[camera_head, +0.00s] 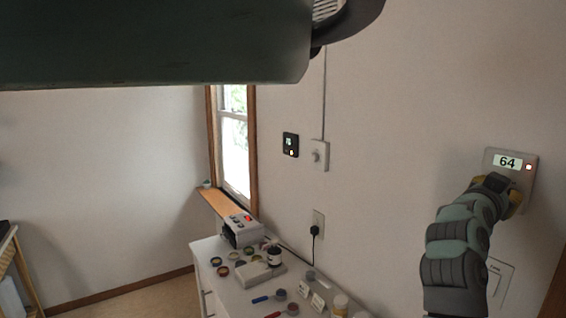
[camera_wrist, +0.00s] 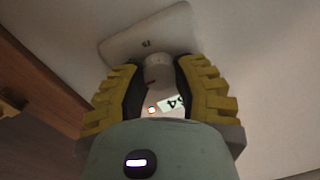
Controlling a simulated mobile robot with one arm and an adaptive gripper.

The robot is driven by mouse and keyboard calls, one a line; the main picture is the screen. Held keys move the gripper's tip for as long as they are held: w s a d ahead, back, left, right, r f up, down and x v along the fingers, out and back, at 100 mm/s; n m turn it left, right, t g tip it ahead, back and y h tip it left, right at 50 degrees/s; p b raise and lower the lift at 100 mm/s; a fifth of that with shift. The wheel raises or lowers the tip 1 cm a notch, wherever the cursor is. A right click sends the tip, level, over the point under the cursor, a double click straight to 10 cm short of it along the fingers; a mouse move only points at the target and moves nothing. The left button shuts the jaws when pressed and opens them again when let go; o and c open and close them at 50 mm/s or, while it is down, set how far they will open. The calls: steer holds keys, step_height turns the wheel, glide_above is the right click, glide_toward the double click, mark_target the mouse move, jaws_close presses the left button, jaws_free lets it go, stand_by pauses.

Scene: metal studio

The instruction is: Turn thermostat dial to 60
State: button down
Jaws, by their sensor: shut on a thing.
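The thermostat (camera_head: 527,158) is a pale plate on the wall at the right of the head view, and its display reads 64, with a small red light beside it. In the wrist view the thermostat plate (camera_wrist: 150,38) is tilted, and its display (camera_wrist: 173,103) shows only in part. The pale round dial (camera_wrist: 157,72) sits between the fingers. My gripper (camera_wrist: 158,80), with yellow ribbed fingers, is shut on the dial. In the head view my gripper (camera_head: 512,194) covers the lower part of the thermostat, so the dial is hidden there.
A smaller dark thermostat-like panel (camera_head: 290,144) and a white switch (camera_head: 319,155) are on the wall left of my arm. A wall plate (camera_head: 499,280) is below the thermostat. A white counter (camera_head: 213,262) with jars, lids and a grey device (camera_head: 241,231) stands below the window.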

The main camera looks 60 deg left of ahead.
steer(key=shift+n+b, duration=1.7)
steer(key=shift+n, duration=2.3)
steer(key=shift+r, duration=0.1)
steer(key=c, duration=0.6)
jaws_free()
steer(key=shift+s, duration=0.1)
steer(key=s, duration=1.2)
steer(key=shift+r, duration=0.2)
steer(key=shift+w, duration=0.1)
